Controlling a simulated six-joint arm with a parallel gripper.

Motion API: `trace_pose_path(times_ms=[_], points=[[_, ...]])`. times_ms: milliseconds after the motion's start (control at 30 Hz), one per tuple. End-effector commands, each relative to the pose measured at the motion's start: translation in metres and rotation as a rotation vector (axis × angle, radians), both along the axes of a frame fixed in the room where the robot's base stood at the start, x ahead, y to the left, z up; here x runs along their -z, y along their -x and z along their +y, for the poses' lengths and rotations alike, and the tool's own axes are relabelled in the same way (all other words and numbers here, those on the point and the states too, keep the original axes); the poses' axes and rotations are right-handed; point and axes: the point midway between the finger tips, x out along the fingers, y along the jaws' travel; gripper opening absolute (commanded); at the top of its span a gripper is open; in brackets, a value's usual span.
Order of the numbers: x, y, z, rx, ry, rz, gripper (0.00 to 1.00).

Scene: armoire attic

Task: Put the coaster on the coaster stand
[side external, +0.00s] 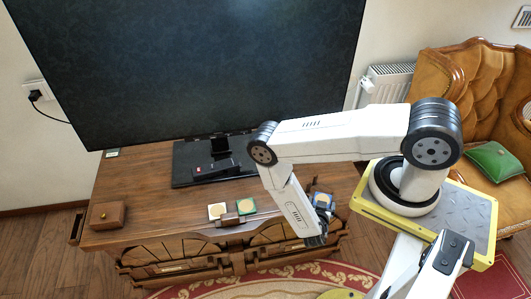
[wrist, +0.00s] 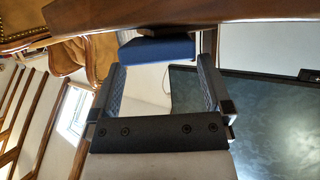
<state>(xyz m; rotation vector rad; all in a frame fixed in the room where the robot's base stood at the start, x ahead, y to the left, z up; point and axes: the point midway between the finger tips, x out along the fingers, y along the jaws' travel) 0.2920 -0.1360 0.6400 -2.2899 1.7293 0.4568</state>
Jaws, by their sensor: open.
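A blue square coaster (side external: 323,200) with a lighter centre is at the right front edge of the wooden cabinet top. In the wrist view the blue piece (wrist: 157,50) shows edge-on, at the cabinet's edge. My gripper (side external: 319,232) is low at the cabinet's front, just below the blue coaster. Its fingers (wrist: 160,68) are open, one on each side of the blue piece in the picture. Nothing is clearly held. A white coaster (side external: 217,211) and a green coaster (side external: 245,207) lie farther left. I cannot clearly make out the coaster stand.
A large television (side external: 200,70) stands on a black base behind the coasters, with a dark remote-like object (side external: 214,169) in front. A small wooden box (side external: 106,215) is at the cabinet's left end. The top between box and coasters is clear. Carved drawer fronts (side external: 165,252) jut out below.

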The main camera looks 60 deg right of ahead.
Motion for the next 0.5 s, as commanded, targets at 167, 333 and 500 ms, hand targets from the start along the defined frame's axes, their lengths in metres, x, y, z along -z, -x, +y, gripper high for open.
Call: trace_pose_path(times_ms=[167, 333, 500], points=[[-0.005, 0.003, 0.011, -0.004, 0.001, 0.0, 1.0], [-0.009, 0.005, 0.02, -0.004, 0.001, -0.001, 1.0], [-0.013, 0.008, 0.029, -0.004, 0.002, 0.0, 1.0]])
